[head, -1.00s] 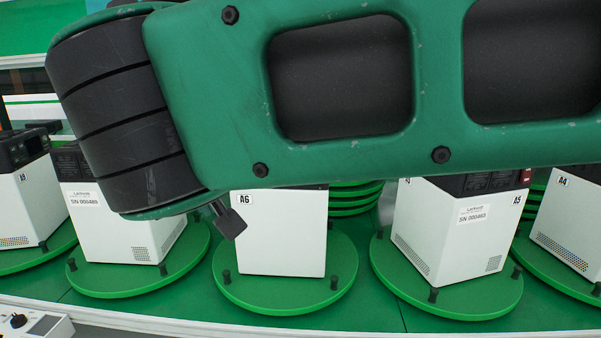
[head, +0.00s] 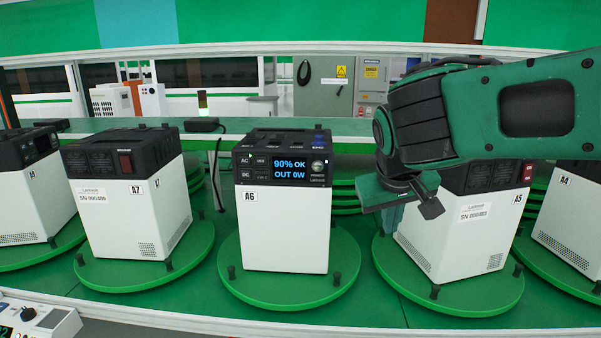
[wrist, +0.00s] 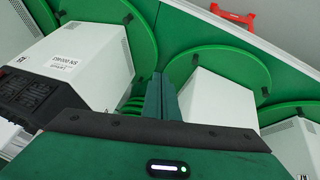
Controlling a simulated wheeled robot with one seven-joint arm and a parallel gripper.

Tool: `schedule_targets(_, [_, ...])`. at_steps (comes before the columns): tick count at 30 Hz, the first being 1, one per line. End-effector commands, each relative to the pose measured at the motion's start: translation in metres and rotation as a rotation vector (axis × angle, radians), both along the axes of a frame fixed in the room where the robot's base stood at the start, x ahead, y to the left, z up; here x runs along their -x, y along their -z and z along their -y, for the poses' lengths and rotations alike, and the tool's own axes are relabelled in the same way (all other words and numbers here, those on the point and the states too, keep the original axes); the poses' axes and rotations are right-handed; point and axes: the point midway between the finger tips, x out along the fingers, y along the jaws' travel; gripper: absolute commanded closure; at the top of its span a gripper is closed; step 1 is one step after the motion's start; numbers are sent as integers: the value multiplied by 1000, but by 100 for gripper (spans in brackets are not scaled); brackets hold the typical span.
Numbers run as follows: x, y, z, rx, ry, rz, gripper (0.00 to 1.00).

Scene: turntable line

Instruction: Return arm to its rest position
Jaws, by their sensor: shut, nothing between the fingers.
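My gripper (head: 393,208) hangs at the end of my green arm in front of unit A5 (head: 470,228), at the right of the head view. Its fingers are together with nothing between them, and they also show in the wrist view (wrist: 162,98). Unit A6 (head: 285,225) is a white box with a black top, upright on a round green turntable (head: 290,290). Its lit screen reads "90% OK" and "OUT 0W". My arm hides part of the top of A5.
Units A7 (head: 130,215) and A4 (head: 570,215) stand on their own green discs along the line. A device with a knob (head: 35,318) sits at the lower left. Grey cabinets (head: 340,90) stand at the back. The space above A6 and A7 is clear.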

Motion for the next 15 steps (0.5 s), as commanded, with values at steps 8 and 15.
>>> schedule_targets(8, [67, 47, 143, -67, 269, -175, 100])
schedule_targets(15, [158, 87, 213, -183, 479, -312, 100])
